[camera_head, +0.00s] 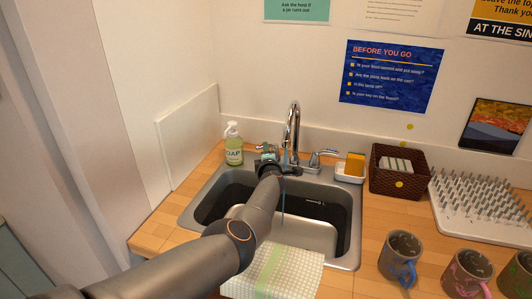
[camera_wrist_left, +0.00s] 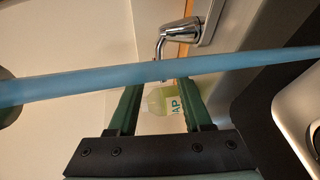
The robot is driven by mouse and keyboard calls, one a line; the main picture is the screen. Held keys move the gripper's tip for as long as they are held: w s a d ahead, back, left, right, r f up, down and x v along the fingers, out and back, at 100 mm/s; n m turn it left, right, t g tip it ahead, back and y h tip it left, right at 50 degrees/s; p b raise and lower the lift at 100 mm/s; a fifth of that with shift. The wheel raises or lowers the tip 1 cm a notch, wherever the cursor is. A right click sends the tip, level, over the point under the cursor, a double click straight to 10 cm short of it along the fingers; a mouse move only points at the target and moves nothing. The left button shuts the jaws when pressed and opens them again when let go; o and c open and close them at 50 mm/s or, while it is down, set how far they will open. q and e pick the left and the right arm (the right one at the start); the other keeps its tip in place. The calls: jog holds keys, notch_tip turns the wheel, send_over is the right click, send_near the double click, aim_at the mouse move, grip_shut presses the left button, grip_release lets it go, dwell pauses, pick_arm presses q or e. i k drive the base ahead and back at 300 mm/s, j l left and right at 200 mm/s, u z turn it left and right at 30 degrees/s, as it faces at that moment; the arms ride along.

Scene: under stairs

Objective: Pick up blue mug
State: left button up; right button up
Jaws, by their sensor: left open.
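The blue mug (camera_head: 399,259) is a dark grey mug with a blue handle. It stands upright on the wooden counter, right of the sink, in the head view. My left gripper (camera_head: 268,158) is over the back of the sink near the tap, far left of the mug and apart from it. In the left wrist view its green fingers (camera_wrist_left: 158,95) are spread, with no mug between them. A blue strip crosses in front of the fingers there. The mug is not in the left wrist view, and my right gripper is not in view.
A steel sink (camera_head: 350,237) has a tap (camera_head: 293,130) behind it. A soap bottle (camera_head: 234,150) stands at the back left. A pink-handled mug (camera_head: 466,272) and another mug (camera_head: 522,273) stand right of the blue mug. A basket (camera_head: 385,182) and spiked rack (camera_head: 470,232) are behind.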

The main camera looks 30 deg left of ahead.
aim_at(401, 250)
jog(key=k+l, duration=0.85)
